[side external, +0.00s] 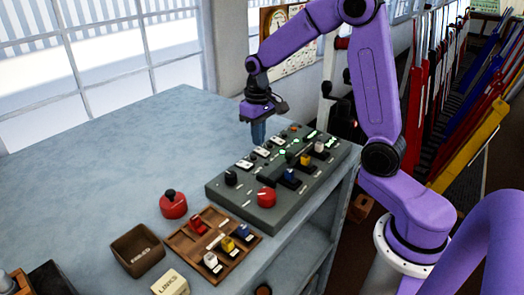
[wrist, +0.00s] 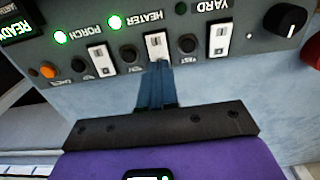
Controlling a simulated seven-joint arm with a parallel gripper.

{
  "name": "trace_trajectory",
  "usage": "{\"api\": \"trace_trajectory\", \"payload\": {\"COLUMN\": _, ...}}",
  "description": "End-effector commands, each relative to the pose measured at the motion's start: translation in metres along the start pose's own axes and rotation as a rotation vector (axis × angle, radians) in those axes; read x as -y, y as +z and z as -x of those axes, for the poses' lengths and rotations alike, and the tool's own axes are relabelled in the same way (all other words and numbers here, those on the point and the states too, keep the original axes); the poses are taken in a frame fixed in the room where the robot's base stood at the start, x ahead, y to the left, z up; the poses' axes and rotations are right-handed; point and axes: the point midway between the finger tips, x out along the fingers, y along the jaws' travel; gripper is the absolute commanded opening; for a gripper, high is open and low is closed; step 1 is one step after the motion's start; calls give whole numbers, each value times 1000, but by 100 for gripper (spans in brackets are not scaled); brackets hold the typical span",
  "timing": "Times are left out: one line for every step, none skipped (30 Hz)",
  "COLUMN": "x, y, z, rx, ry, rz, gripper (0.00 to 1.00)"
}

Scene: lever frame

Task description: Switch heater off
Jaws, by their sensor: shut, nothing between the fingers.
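The grey control panel (side external: 225,192) lies on the bench. In the wrist view its lettering is upside down. The HEATER label (wrist: 142,20) has a lit green lamp (wrist: 114,22) beside it. The white heater rocker switch (wrist: 157,43) is just past my fingertips. My gripper (wrist: 157,68) is shut and empty, its blue fingers overlapping the switch's near edge in the picture; I cannot tell whether they touch it. In the side view my gripper (side external: 258,140) points down at the panel's far edge.
White switches for PORCH (wrist: 101,58) and YARD (wrist: 220,38) flank it, with dark round buttons between. The porch lamp (wrist: 60,38) is green; the yard lamp (wrist: 181,8) is dark. A red button (side external: 173,204) and wooden tray (side external: 185,238) stand nearer. The bench behind is clear.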

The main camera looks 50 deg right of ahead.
Motion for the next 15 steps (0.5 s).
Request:
{"api": "trace_trajectory", "payload": {"x": 0, "y": 0, "z": 4, "rx": -2, "ry": 0, "rz": 0, "gripper": 0}}
{"api": "trace_trajectory", "payload": {"x": 0, "y": 0, "z": 6, "rx": -2, "ry": 0, "rz": 0, "gripper": 0}}
{"api": "trace_trajectory", "payload": {"x": 0, "y": -1, "z": 9, "rx": -3, "ry": 0, "rz": 0, "gripper": 0}}
{"api": "trace_trajectory", "payload": {"x": 0, "y": -1, "z": 11, "rx": -2, "ry": 0, "rz": 0, "gripper": 0}}
{"api": "trace_trajectory", "payload": {"x": 0, "y": -1, "z": 13, "rx": -2, "ry": 0, "rz": 0, "gripper": 0}}
{"api": "trace_trajectory", "payload": {"x": 0, "y": -1, "z": 16, "rx": -3, "ry": 0, "rz": 0, "gripper": 0}}
{"api": "trace_trajectory", "payload": {"x": 0, "y": -1, "z": 18, "rx": -3, "ry": 0, "rz": 0, "gripper": 0}}
{"api": "trace_trajectory", "payload": {"x": 0, "y": 0, "z": 20, "rx": -2, "ry": 0, "rz": 0, "gripper": 0}}
{"api": "trace_trajectory", "payload": {"x": 0, "y": 0, "z": 23, "rx": -2, "ry": 0, "rz": 0, "gripper": 0}}
{"api": "trace_trajectory", "payload": {"x": 0, "y": 0, "z": 25, "rx": -2, "ry": 0, "rz": 0, "gripper": 0}}
{"api": "trace_trajectory", "payload": {"x": 0, "y": 0, "z": 27, "rx": -3, "ry": 0, "rz": 0, "gripper": 0}}
{"api": "trace_trajectory", "payload": {"x": 0, "y": 0, "z": 30, "rx": -3, "ry": 0, "rz": 0, "gripper": 0}}
{"api": "trace_trajectory", "payload": {"x": 0, "y": -1, "z": 32, "rx": -3, "ry": 0, "rz": 0, "gripper": 0}}
{"api": "trace_trajectory", "payload": {"x": 0, "y": -1, "z": 34, "rx": -3, "ry": 0, "rz": 0, "gripper": 0}}
{"api": "trace_trajectory", "payload": {"x": 0, "y": -1, "z": 36, "rx": -3, "ry": 0, "rz": 0, "gripper": 0}}
